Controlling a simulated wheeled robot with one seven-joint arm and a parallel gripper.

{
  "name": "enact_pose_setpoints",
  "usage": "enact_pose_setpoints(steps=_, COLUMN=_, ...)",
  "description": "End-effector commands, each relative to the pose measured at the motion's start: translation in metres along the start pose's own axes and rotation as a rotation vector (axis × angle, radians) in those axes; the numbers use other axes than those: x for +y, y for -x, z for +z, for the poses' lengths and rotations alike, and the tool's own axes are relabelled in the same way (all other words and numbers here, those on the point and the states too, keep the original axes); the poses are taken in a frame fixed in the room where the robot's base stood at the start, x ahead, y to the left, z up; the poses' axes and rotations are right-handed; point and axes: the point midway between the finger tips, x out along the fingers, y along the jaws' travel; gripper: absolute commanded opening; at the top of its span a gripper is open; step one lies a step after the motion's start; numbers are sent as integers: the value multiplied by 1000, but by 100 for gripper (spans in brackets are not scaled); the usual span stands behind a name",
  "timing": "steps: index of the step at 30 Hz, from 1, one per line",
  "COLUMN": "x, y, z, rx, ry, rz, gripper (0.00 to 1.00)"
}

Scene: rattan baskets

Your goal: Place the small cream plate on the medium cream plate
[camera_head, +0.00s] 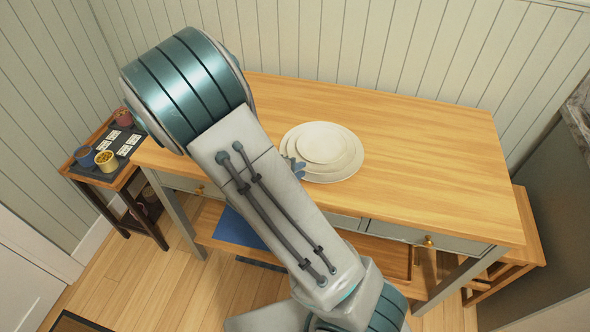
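A stack of cream plates sits on the wooden table. The small cream plate (321,143) is on top, lying on the medium cream plate (346,158), with a wider plate rim (340,175) below. The small plate looks flat and roughly centred, slightly toward the far side. My gripper (297,168) is at the left front edge of the stack, mostly hidden behind my arm. Only a small blue-grey finger part shows, close to the rims. I cannot tell whether it touches a plate or whether it is open.
The wooden tabletop (430,150) is clear to the right of the plates. A small side table at the left holds a dark tray (112,152) with cups (106,160) and white cards. Panelled walls stand behind. A drawer knob (428,241) is on the table's front.

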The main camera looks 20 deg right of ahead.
Motion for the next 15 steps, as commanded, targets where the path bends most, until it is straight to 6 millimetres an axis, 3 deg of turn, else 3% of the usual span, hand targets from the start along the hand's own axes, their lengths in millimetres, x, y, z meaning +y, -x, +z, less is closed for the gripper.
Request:
enact_pose_setpoints(steps=8, x=1, y=19, z=-8, rx=52, ry=-66, rz=-49, gripper=14)
enact_pose_setpoints(steps=11, x=4, y=26, z=-25, rx=157, ry=-197, rz=-153, gripper=14)
enact_pose_setpoints(steps=15, x=17, y=52, z=-53, rx=346, ry=-434, rz=-377, gripper=14)
